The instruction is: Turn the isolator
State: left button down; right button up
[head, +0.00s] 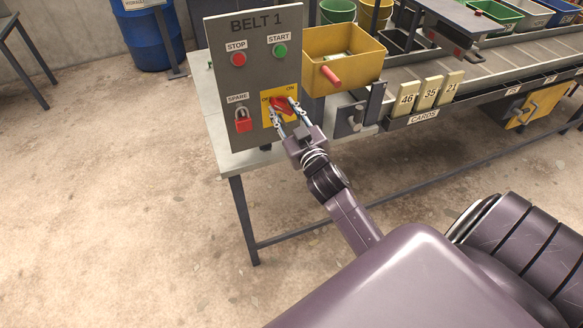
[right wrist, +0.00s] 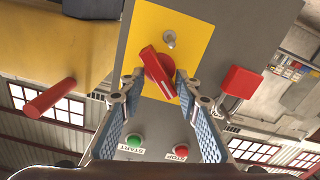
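The isolator is a red rotary handle (head: 281,104) on a yellow plate (head: 266,105) marked OFF and ON, low on the grey BELT 1 panel (head: 261,75). My right gripper (head: 285,113) is at the isolator, its fingers spread to either side of the handle. In the right wrist view the red handle (right wrist: 159,72) sits slantwise between the two fingertips (right wrist: 157,85), its near end close to the right-hand finger. I cannot tell whether it touches. The gripper partly covers the plate in the head view. My left gripper is out of view.
A red padlock (head: 243,121) hangs under SPARE, left of the isolator. The red STOP button (head: 238,59) and green START button (head: 280,50) are above.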

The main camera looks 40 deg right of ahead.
jog(key=m, duration=0.2)
jog(key=shift+d+m+b, duration=0.1)
jog(key=shift+m+b, duration=0.3)
jog(key=b+v, duration=0.1)
jog(key=v, duration=0.7)
jog(key=s+a+f+g+y, duration=0.1)
jog(key=s+a+f+g, duration=0.1)
jog(key=f, duration=0.9)
jog(key=s+a+f+n+g+p, duration=0.1)
jog(key=s+a+f+g, duration=0.1)
jog(key=f, duration=0.9)
jog(key=s+a+f+n+g+y, duration=0.1)
jog(key=s+a+f+g, duration=0.1)
jog(key=f, duration=0.9)
jog(key=shift+f+g+y+p, duration=0.3)
jog(key=shift+f+g+p, duration=0.1)
jog(key=shift+g, duration=0.2)
jog(key=shift+s, duration=0.1)
